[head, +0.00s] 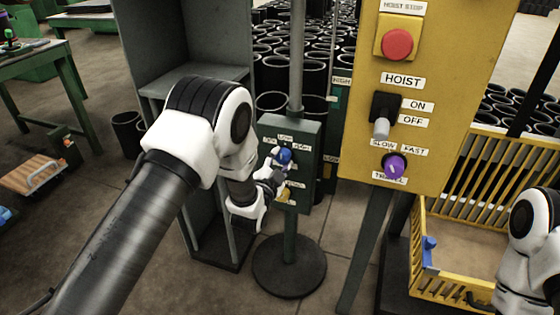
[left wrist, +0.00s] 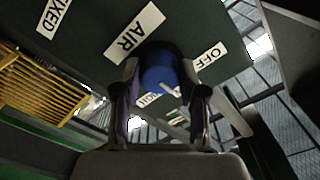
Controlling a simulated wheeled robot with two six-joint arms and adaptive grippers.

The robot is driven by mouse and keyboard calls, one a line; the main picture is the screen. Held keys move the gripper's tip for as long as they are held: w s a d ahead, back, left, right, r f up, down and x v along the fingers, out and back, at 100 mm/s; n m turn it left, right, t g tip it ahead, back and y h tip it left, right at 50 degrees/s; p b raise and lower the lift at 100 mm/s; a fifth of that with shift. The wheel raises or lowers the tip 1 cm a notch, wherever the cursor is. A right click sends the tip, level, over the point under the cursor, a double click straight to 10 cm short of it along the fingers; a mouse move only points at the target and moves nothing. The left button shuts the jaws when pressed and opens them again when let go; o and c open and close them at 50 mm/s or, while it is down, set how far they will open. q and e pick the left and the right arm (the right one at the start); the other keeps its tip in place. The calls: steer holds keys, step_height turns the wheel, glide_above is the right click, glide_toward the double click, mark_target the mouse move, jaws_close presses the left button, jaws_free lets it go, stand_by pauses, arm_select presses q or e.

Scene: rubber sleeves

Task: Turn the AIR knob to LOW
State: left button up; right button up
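The blue AIR knob (head: 284,155) is on the green panel (head: 305,135) of a post in the head view. In the left wrist view the knob (left wrist: 160,70) sits between the two fingers of my left gripper (left wrist: 160,76), whose tips press against its sides. A white mark on the knob points to the lower right, between the OFF label (left wrist: 208,56) and a label behind the fingers. The AIR label (left wrist: 135,33) is beside the knob. In the head view my left gripper (head: 273,172) reaches the panel from the left. My right gripper is out of view.
A yellow panel (head: 425,60) with a red button (head: 397,43), a HOIST switch (head: 382,118) and a purple knob (head: 394,166) stands to the right. A yellow knob (head: 284,193) is below the blue one. A grey cabinet (head: 150,50) stands at the left.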

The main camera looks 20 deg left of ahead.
arm_select(q)
steer(key=o, duration=0.4)
steer(key=shift+c, duration=0.2)
steer(key=s, duration=1.2)
steer(key=shift+a, duration=0.2)
